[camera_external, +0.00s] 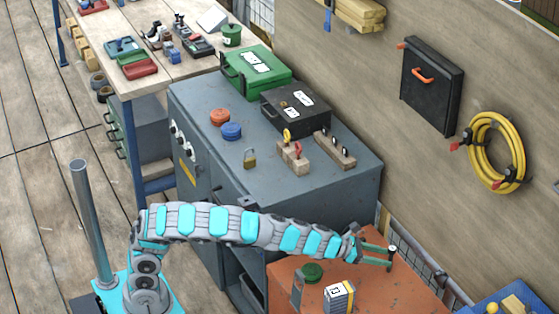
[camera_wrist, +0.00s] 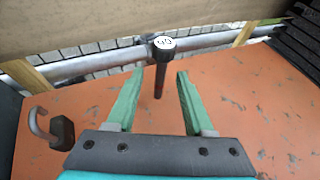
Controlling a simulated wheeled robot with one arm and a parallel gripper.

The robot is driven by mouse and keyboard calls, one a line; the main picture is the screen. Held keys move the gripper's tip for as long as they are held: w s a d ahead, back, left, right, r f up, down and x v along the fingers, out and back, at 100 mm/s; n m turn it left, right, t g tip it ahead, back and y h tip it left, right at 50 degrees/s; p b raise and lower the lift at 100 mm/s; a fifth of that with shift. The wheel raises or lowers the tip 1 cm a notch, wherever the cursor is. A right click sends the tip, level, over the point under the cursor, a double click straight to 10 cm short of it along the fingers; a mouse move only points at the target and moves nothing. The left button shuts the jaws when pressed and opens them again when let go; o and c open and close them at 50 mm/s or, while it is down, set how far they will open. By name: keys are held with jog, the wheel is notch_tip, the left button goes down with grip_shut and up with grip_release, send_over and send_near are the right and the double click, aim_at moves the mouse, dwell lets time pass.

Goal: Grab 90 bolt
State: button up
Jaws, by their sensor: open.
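The bolt has a round black head with a white label. It stands upright in the wrist view (camera_wrist: 160,78), at the far side of the orange surface (camera_wrist: 95,110). The label mark looks like 90, seen turned. In the external view the bolt (camera_external: 392,251) shows small at the tips of my gripper (camera_external: 388,257). In the wrist view my gripper (camera_wrist: 160,73) has its two green fingers open. The bolt's shaft is between or just beyond the fingertips, with a visible gap on both sides. I cannot tell the exact depth.
A dark hooked weight (camera_wrist: 62,133) stands left of my fingers. A grey pipe (camera_wrist: 100,62) runs behind the bolt. A grey cabinet (camera_external: 330,185) stands behind my arm.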

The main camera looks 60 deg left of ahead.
jog(key=shift+r+x, duration=0.1)
jog(key=shift+x, duration=1.45)
jog(key=shift+r+x, duration=0.15)
jog(key=shift+x, duration=1.35)
jog(key=shift+d, duration=0.1)
jog(key=shift+c, duration=0.2)
grip_shut()
